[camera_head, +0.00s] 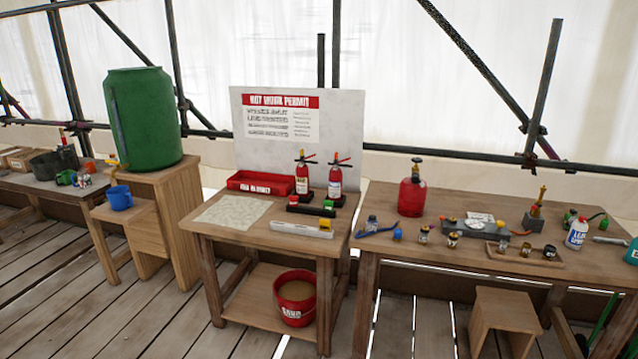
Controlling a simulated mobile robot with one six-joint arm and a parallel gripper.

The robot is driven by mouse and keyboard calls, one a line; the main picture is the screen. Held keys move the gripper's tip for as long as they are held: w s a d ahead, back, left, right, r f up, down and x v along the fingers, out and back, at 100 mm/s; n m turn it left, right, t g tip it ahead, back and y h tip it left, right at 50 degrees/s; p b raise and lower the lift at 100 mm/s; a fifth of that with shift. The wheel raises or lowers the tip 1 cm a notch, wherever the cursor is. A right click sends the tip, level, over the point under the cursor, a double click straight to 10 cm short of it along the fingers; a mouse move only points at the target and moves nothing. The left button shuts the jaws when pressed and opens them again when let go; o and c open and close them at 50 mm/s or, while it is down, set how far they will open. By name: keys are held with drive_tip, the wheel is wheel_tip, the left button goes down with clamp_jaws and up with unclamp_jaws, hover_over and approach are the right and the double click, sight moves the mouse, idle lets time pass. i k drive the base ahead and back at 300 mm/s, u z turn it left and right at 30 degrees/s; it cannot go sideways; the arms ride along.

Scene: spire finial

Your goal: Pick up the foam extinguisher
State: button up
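Two small red extinguishers with black-and-red tops stand upright at the back of the middle wooden table. The left extinguisher (302,176) has a pale cream label. The right extinguisher (335,183) has a whitish label with a bluish part. The lettering is too small to read, so I cannot tell for sure which one is foam. Both stand on dark bases, close together. My gripper is not in view.
A red tray (260,183) is left of the extinguishers, with a permit board (280,125) behind. In front lie a dark bar with red and green ends (311,207) and a pale level-like bar (300,229). A sand bucket (295,298) sits below. The right table (455,222) is cluttered.

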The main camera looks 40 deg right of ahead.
sight(302, 170)
drive_tip(key=u, duration=0.15)
drive_tip(key=i, duration=0.95)
drive_tip(key=z, duration=0.05)
